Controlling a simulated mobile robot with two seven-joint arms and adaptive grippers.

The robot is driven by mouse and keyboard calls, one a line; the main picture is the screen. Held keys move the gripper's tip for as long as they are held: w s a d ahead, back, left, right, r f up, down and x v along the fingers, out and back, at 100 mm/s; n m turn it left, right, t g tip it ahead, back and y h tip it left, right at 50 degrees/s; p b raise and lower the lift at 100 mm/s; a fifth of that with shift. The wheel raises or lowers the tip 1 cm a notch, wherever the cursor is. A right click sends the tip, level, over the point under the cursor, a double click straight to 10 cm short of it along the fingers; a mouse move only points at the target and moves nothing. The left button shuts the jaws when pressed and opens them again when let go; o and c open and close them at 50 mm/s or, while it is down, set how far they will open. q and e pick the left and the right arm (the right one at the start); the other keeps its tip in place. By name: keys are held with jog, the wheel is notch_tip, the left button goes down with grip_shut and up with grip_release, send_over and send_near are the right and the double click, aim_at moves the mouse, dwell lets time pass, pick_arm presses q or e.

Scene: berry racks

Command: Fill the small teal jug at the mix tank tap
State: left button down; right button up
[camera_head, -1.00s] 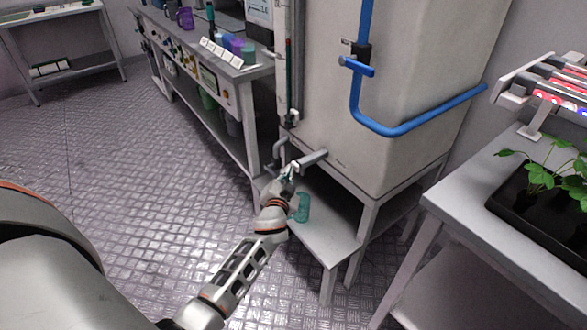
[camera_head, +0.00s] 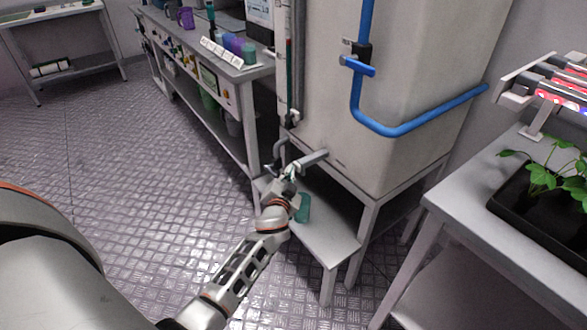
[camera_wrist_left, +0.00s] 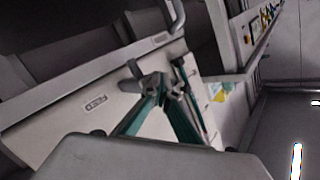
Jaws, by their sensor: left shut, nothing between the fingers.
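The small teal jug (camera_head: 303,208) stands on the low grey stand (camera_head: 325,238) under the mix tank tap (camera_head: 308,160), partly hidden by my left arm. My left gripper (camera_head: 290,172) is at the tap, above the jug. In the left wrist view its teal-edged fingers (camera_wrist_left: 163,85) meet at the tips, shut and empty, close to the tap's grey pipework (camera_wrist_left: 134,70). I cannot tell whether they touch the tap handle. Any water stream or level in the jug is too small to tell. My right gripper is not in view.
The large beige mix tank (camera_head: 400,90) with a blue pipe (camera_head: 420,128) stands behind the tap. A workbench (camera_head: 225,70) with cups runs along the left. A plant table (camera_head: 470,200) stands at the right. The floor to the left is clear.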

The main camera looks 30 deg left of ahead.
pick_arm(q)
jog(key=shift+s, duration=0.15)
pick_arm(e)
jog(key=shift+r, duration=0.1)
pick_arm(q)
jog(key=shift+s+a, duration=0.3)
jog(key=shift+s, duration=0.45)
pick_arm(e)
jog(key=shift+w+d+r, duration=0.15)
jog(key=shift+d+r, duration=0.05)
pick_arm(q)
jog(key=s, duration=0.1)
jog(key=s+a, duration=0.1)
jog(key=s, duration=0.1)
jog(key=s+a+p, duration=0.1)
jog(key=shift+s, duration=0.35)
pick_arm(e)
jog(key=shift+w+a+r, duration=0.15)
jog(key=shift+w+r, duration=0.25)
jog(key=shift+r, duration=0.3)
